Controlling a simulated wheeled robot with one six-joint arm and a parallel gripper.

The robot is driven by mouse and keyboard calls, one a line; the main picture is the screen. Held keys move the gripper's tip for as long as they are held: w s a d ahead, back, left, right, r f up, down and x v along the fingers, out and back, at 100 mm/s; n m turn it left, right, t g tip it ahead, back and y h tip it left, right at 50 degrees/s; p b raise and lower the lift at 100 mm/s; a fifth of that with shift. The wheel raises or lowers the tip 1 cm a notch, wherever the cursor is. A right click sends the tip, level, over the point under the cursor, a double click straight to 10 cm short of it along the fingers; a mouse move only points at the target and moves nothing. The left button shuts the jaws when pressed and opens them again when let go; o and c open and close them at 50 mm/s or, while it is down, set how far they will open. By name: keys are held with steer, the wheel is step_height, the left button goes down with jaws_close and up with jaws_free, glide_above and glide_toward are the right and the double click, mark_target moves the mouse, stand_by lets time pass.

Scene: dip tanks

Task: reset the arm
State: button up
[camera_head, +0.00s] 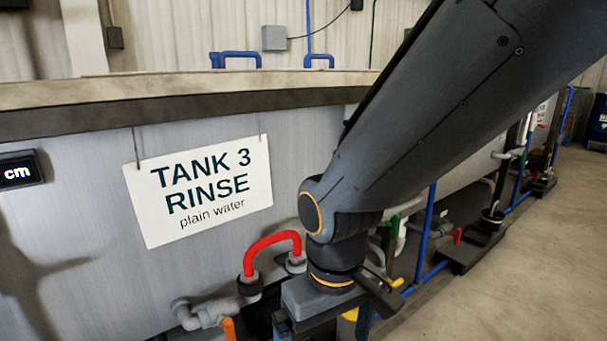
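My arm reaches down from the upper right across the front of the tank (90,215). My gripper (338,318) is at the lower middle, pointing down, in front of the pipework. One dark finger shows at its right side. The rest of the fingers is hidden or cut off by the bottom edge, so I cannot tell whether it is open or shut, or whether it holds anything.
A sign (205,190) reading "TANK 3 RINSE plain water" hangs on the tank. A red curved pipe (270,240) is close to the left of my gripper. Blue pipes (426,235) and valves run along the right. Bare floor (530,255) lies at the far right.

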steer(key=s+d+r+m+p, duration=0.1)
steer(key=d+r+m+p, duration=0.2)
steer(key=d+r+p, duration=0.5)
steer(key=s+d+r+m+p, duration=0.2)
steer(key=d+r+p, duration=0.5)
steer(key=r+p, duration=0.6)
steer(key=p, duration=0.4)
steer(key=shift+s+d+m+g, duration=0.2)
steer(key=shift+d+m+g, duration=0.1)
steer(key=shift+d+m, duration=0.1)
